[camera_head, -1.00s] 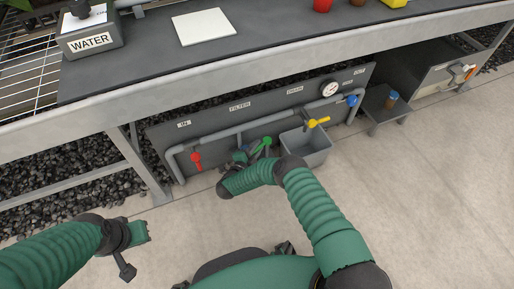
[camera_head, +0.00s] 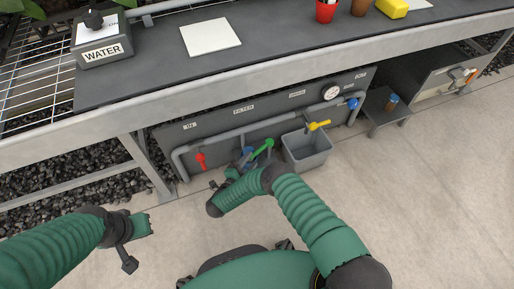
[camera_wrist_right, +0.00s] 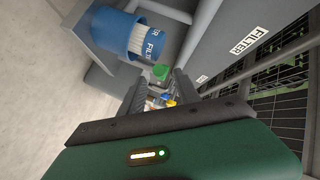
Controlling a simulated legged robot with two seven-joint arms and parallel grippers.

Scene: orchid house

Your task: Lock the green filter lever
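The green filter lever (camera_head: 263,148) sits on the pipe panel under the bench, below the FILTER label (camera_head: 243,110), and slants down to the left. My right gripper (camera_head: 233,172) is just left of and below it, apart from it. In the right wrist view the fingers (camera_wrist_right: 160,88) are spread, with the lever's green end (camera_wrist_right: 160,72) showing beyond the tips, between them. The blue filter housing (camera_wrist_right: 140,38) is at upper left there. My left gripper (camera_head: 142,226) hangs over the floor at left, far from the panel; its fingers are too small to judge.
A red lever (camera_head: 201,161) is left on the panel. A yellow lever (camera_head: 319,125) is above a grey bin (camera_head: 308,150), and a blue handle (camera_head: 352,103) is farther right. The bench edge (camera_head: 250,80) overhangs the panel. The floor in front is clear.

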